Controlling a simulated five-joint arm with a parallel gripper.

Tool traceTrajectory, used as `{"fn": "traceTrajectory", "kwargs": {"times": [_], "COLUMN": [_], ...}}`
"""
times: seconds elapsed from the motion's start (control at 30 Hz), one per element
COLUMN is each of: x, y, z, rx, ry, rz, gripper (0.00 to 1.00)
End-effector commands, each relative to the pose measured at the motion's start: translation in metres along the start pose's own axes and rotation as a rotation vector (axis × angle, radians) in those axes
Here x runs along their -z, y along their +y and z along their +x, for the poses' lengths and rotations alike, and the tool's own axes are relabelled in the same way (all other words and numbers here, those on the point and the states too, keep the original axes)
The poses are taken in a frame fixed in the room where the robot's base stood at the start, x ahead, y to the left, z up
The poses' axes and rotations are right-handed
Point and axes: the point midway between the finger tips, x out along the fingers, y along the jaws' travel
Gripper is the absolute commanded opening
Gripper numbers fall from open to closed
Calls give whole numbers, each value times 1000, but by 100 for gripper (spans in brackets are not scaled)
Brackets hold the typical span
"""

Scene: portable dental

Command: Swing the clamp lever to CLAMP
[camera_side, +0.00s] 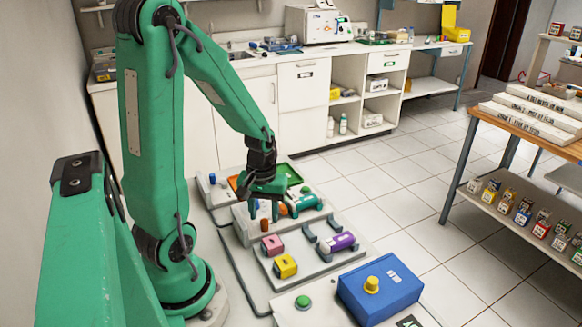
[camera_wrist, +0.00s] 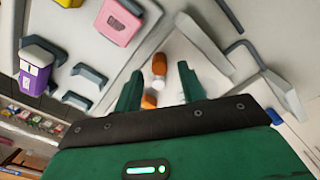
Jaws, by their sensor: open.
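My gripper (camera_side: 264,210) points down over the raised grey block in the side view. In the wrist view its two green fingers stand apart, and my gripper (camera_wrist: 160,72) is open. A small orange and white piece (camera_wrist: 159,64) shows between and beyond the fingers; I cannot tell if it touches them. I see no readable CLAMP mark and cannot tell for certain which part is the clamp lever. In the side view, a short orange peg (camera_side: 264,224) is just below my gripper. A green cylinder (camera_side: 310,202) with an orange end lies to its right on the block.
A blue box (camera_side: 380,288) with a yellow knob and a green button (camera_side: 303,302) are nearer the camera.

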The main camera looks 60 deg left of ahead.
Motion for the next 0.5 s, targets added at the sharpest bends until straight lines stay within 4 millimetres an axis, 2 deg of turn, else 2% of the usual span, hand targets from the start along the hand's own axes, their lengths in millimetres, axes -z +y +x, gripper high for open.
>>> {"fn": "traceTrajectory", "kwargs": {"times": [0.2, 0.5], "x": [0, 0], "y": [0, 0], "z": [10, 12], "rx": [1, 0], "ry": [-1, -1], "rz": [0, 0], "gripper": [40, 40]}}
